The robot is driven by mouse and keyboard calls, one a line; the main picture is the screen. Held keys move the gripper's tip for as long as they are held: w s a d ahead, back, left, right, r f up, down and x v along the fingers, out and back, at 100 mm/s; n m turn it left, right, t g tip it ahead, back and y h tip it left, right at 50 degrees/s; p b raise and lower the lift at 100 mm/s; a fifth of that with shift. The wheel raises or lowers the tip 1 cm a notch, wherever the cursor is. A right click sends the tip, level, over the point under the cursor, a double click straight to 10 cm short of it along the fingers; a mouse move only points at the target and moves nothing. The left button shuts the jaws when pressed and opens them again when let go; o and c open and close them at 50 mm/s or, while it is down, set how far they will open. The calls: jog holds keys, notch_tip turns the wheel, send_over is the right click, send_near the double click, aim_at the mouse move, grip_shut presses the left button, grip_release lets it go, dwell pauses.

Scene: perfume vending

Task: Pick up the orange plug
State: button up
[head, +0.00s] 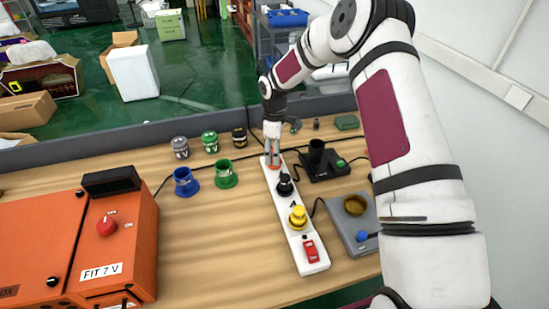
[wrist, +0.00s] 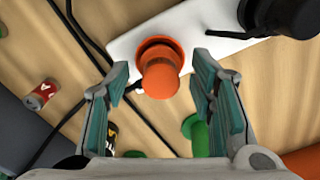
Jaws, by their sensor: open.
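The orange plug (wrist: 160,74) sits in the end of the white power strip (wrist: 205,22), between my gripper's two spread fingers in the wrist view. My gripper (wrist: 165,95) is open, with a visible gap between each finger and the plug. In the head view my gripper (head: 273,150) points down at the far end of the power strip (head: 283,208) and hides most of the orange plug (head: 273,166). A black plug (head: 285,184) and a yellow plug (head: 298,217) sit further along the strip.
Blue (head: 186,182) and green (head: 226,175) cups stand left of the strip. Small cans line the table's back edge. A black device (head: 322,162) and a grey device (head: 352,236) stand on the right. An orange box (head: 40,245) fills the left. Black cables cross the table.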

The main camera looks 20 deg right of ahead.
grip_shut()
jog(key=shift+r, duration=0.1)
